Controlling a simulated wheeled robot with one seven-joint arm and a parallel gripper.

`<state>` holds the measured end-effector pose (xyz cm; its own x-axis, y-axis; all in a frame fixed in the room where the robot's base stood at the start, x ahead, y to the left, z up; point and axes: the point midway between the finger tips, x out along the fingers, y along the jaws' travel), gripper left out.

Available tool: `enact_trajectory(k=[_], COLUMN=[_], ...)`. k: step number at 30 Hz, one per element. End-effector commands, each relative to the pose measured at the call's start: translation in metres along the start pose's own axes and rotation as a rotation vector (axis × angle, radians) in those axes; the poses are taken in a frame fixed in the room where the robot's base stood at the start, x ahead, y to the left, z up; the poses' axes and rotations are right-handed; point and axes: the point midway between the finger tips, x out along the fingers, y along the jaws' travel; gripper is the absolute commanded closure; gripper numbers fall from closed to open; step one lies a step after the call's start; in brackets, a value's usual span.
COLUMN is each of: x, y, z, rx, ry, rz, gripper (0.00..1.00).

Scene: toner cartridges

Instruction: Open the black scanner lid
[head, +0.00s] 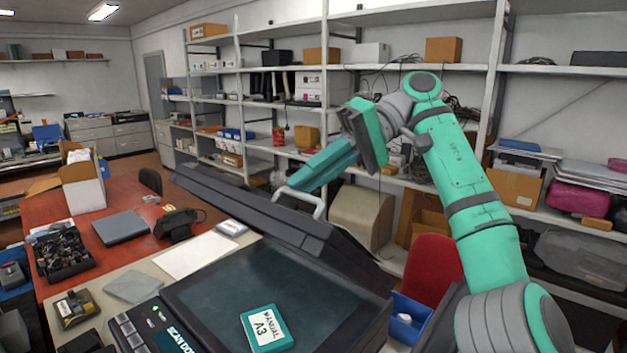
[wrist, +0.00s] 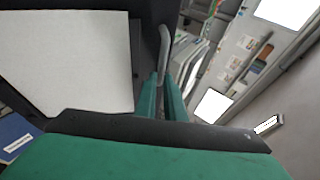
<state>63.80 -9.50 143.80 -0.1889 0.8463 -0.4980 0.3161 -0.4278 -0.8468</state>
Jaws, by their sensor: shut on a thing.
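The black scanner lid (head: 275,222) is raised at an angle above the back of the dark scanner glass (head: 235,285), which lies exposed in the head view. A pale grey bar handle (head: 318,205) is on the lid's upper edge. My gripper (head: 285,188) is shut on this handle, its fingers partly hiding it. In the wrist view, the handle (wrist: 164,45) runs down between my gripper's two green fingers (wrist: 162,95). A teal box labelled "MANUAL A3" (head: 266,329) lies on the glass.
A control panel (head: 140,325) is at the scanner's left. A red table (head: 125,195) at left holds a closed grey laptop (head: 120,228) and a box of black parts (head: 62,252). Loaded shelves (head: 290,100) line the back. A red chair (head: 432,275) stands at right.

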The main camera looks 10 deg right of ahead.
Motion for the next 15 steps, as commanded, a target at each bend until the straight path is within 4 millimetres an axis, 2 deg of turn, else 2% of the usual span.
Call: enact_trajectory(k=[1, 5, 6, 8, 15], x=[0.0039, 0.0036, 0.0033, 0.0026, -0.0015], y=[-0.0168, -0.0166, -0.0165, -0.0157, -0.0111], z=[-0.0035, -0.0031, -0.0031, -0.0028, -0.0006], rx=[-0.028, -0.028, -0.028, -0.026, -0.018], ry=[0.000, 0.001, 0.002, 0.003, 0.009], rz=[-0.015, -0.015, -0.014, -0.014, -0.013], gripper=[1.00, 1.00, 0.84, 0.72, 0.72])
